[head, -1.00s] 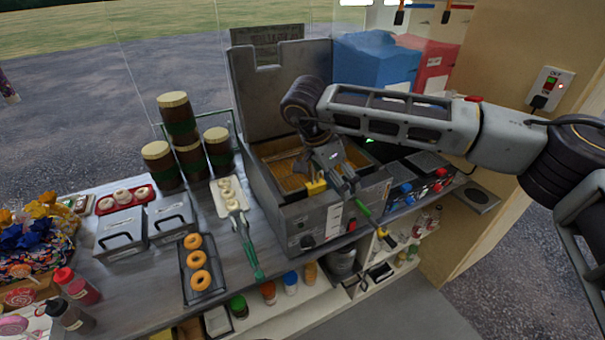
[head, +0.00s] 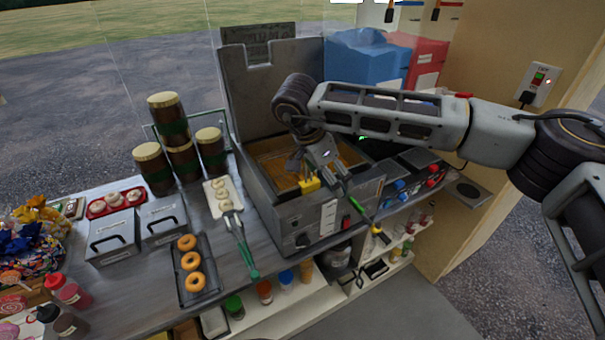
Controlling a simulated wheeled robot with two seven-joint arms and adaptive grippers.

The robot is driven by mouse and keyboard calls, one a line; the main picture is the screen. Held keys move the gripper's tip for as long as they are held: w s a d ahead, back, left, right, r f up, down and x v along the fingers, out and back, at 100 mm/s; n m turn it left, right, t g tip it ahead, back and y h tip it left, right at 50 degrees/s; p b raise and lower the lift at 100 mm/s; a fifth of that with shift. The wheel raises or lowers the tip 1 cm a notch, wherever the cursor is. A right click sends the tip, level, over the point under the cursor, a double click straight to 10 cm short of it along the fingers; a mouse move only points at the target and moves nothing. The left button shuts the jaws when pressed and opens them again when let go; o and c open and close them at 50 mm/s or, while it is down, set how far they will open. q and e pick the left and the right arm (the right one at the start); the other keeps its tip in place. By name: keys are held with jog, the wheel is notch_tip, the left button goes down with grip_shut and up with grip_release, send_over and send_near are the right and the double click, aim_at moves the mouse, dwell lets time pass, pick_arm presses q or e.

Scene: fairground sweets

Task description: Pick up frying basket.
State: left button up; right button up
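The grey fryer (head: 302,213) stands on the counter with a vat of golden oil (head: 268,163). A dark rod with a green grip (head: 362,208) slants over the fryer's front right edge; it looks like the frying basket's handle. The basket itself is mostly hidden in the vat, behind my gripper. My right gripper (head: 336,172) points down over the vat's right side, at the upper end of the rod. Its fingers overlap the rod and a small yellow part (head: 309,184), so I cannot tell whether they grip. My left gripper is not in view.
Tongs (head: 242,245), a tray of ringed doughnuts (head: 205,285) and a pale tray (head: 211,194) lie left of the fryer. Stacked brown jars (head: 168,125) stand behind them. A control unit with red and blue knobs (head: 401,184) is close on the right.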

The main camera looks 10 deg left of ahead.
jog(key=shift+r, duration=0.1)
jog(key=shift+r+p, duration=1.5)
jog(key=shift+r, duration=2.05)
jog(key=s+a, duration=0.4)
jog(key=a, duration=0.3)
jog(key=s+a, duration=0.5)
jog(key=a, duration=0.3)
jog(key=shift+s+a, duration=0.15)
jog(key=shift+s, duration=0.15)
jog(key=shift+f, duration=0.1)
jog(key=shift+b, duration=0.3)
